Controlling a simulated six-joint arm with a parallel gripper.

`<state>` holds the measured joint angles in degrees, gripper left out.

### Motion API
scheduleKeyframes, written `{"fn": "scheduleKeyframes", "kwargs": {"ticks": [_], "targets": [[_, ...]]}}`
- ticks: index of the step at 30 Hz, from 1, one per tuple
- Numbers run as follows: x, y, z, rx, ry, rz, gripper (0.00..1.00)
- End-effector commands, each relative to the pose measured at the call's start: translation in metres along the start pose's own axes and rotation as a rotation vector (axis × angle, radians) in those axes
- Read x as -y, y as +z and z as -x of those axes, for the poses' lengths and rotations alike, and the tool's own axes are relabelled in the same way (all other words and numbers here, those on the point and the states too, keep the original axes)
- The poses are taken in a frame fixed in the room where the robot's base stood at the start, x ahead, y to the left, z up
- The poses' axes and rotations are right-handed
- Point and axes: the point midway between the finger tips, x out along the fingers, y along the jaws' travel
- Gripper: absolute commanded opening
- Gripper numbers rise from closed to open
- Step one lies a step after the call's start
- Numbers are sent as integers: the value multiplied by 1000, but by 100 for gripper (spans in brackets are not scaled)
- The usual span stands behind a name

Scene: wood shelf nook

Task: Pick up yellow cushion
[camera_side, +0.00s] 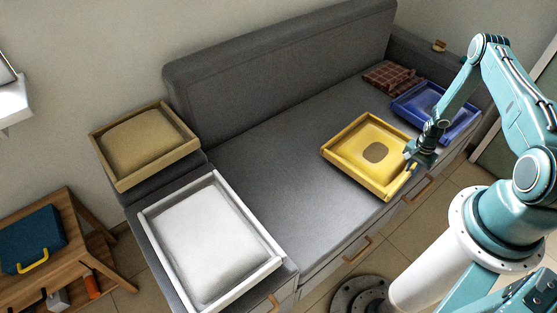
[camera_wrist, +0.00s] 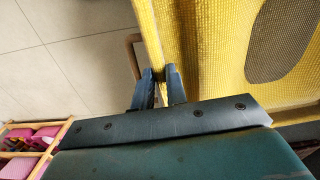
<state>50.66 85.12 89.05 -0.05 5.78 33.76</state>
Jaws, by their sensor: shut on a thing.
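The yellow cushion (camera_side: 352,155) looks like a shallow square tray with raised yellow rims and a brown oval patch in its middle. It lies on the grey sofa seat near the front edge. My gripper (camera_side: 411,160) is at its right front rim. In the wrist view the fingers of my gripper (camera_wrist: 165,73) are shut on the yellow rim, one on each side. The mesh-like yellow surface (camera_wrist: 222,50) and part of the dark patch fill the right of that view. The cushion's far side is out of the wrist view.
A blue tray (camera_side: 458,128) lies close on the right, with a brown checked cushion (camera_side: 391,77) behind. A white tray (camera_side: 148,222) and a tan tray (camera_side: 104,162) sit at the left end. Drawer handles (camera_side: 357,249) stick out in front. The middle seat is clear.

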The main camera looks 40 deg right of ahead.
Motion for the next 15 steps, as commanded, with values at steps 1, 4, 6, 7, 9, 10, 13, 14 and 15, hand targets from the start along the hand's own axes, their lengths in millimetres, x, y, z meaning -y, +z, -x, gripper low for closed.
{"fn": "scheduleKeyframes", "kwargs": {"ticks": [1, 4, 6, 7, 9, 10, 13, 14, 15], "targets": [[1, -1, 0, -1, -2, 0, 0], [0, -1, 1, -1, -1, 0, 0], [0, -1, 2, -1, -1, 0, 0], [0, 0, 2, -1, -1, 0, 0], [0, -1, 5, -1, -1, 0, 0], [0, -1, 6, -1, -1, 0, 0], [1, -1, 12, -2, -2, 0, 0], [1, -1, 15, -2, -1, 0, 0], [1, -1, 18, -1, -1, 0, 0]]}}
